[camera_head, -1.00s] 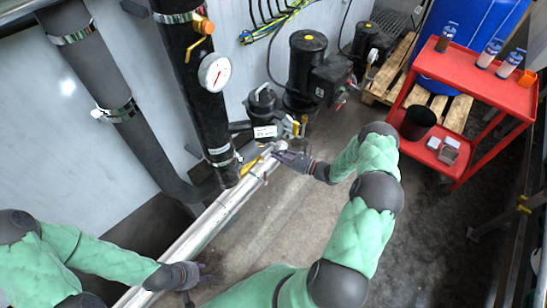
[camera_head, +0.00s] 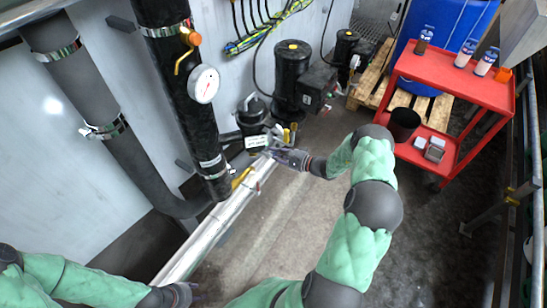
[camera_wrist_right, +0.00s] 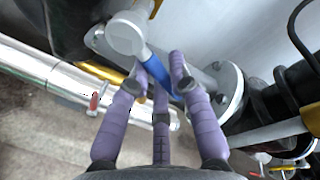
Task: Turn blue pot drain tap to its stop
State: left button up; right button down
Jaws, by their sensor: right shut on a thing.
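The drain tap's blue lever (camera_wrist_right: 157,70) hangs from a round pale metal valve body (camera_wrist_right: 127,35) in the right wrist view. My right gripper (camera_wrist_right: 160,68) has its purple fingers shut around the lever, which shows between the fingertips. In the head view my right gripper (camera_head: 277,154) is low beside the black pot (camera_head: 252,113) with a white label; the blue lever cannot be made out there. My left gripper (camera_head: 182,294) is at the bottom edge, partly cut off, away from the tap, and its finger opening is unclear.
A silver-clad pipe (camera_head: 212,226) runs diagonally below the pot. A yellow lever (camera_head: 241,178) is close to the right gripper. A black pipe with a gauge (camera_head: 204,85) stands to the left. A red cart (camera_head: 455,75) stands at right. The floor between is clear.

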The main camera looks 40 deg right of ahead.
jog(key=n, duration=0.1)
jog(key=r+n+h, duration=0.1)
jog(key=shift+w+d+r+n+b, duration=0.15)
jog(key=shift+d+n+b, duration=0.15)
jog(key=shift+n+b, duration=0.1)
jog(key=shift+d+r+n+h+b, duration=0.1)
jog(key=shift+r+n+h+b, duration=0.35)
jog(key=shift+n, duration=0.65)
jog(key=shift+r, duration=0.1)
jog(key=c, duration=1.1)
grip_release()
jog(key=v, duration=1.2)
jog(key=shift+f, duration=0.25)
